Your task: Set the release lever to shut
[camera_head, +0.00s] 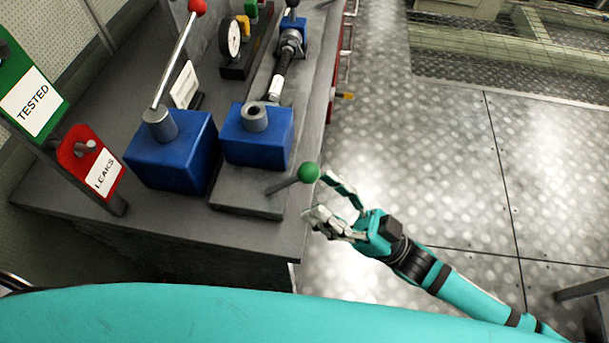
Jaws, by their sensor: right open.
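A short lever with a green ball knob (308,173) sticks out to the right from the front right part of the bench, its thin grey rod (281,186) slanting up to the knob. It is likely the release lever; no label on it shows. My right gripper (316,196) is open and empty off the bench's right edge. Its upper fingertip is close to the knob's right side, and its lower finger lies below the knob. I cannot tell whether it touches. My left gripper is not in view.
Two blue blocks (170,152) (258,140) stand on the bench (200,228); the left one carries a long lever with a red knob (197,6). A gauge (230,38) stands behind. TESTED (33,100) and LEAKS (101,175) signs are at left. Metal floor (430,150) is clear at right.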

